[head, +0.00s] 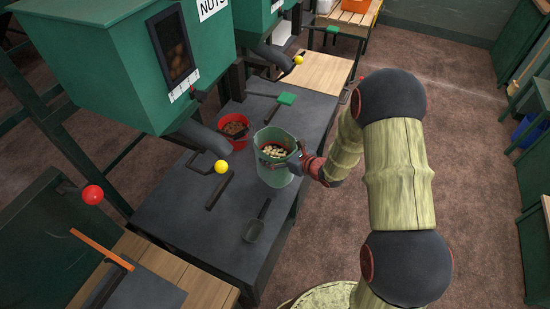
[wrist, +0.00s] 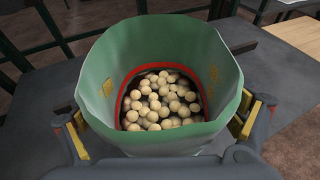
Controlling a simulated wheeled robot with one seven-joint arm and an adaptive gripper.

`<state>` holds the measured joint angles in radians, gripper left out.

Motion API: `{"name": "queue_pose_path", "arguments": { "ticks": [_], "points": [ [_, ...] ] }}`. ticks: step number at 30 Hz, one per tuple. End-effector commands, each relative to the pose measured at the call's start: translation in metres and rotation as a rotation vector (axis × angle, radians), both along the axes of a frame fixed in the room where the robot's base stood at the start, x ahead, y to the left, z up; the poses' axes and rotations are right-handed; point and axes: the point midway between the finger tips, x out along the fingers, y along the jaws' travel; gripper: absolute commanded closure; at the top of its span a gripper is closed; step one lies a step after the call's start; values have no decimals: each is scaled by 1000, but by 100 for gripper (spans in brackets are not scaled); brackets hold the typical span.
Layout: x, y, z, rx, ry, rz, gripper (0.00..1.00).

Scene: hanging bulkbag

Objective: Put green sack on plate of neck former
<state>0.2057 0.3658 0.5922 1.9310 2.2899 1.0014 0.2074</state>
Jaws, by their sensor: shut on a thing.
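The green sack (head: 272,172) is upright and open-topped over the dark bench. It also fills the middle of the wrist view (wrist: 165,38), with a red band inside and many pale round pieces within. My gripper (head: 296,163) is shut on the sack from the right; in the wrist view its yellow-padded fingers lie on either side of the sack's wall. Whether the sack's bottom touches the bench cannot be told. I cannot pick out the neck former or its plate with certainty.
A red tub (head: 238,143) of brown pieces stands just behind the sack. A scoop (head: 256,225) lies in front on the bench (head: 190,240). A green hopper (head: 140,60) with a spout and a yellow-knobbed lever (head: 221,167) overhangs the left. A green-headed tool (head: 286,98) lies behind.

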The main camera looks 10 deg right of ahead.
Motion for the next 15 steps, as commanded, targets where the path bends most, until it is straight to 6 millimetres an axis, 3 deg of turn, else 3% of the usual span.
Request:
{"name": "queue_pose_path", "arguments": {
  "ticks": [5,10,15],
  "points": [
    [10,1,-9,0,-5,0,68],
    [10,1,-34,2,-4,-1,68],
    [10,1,-38,1,-6,-1,68]
  ]
}}
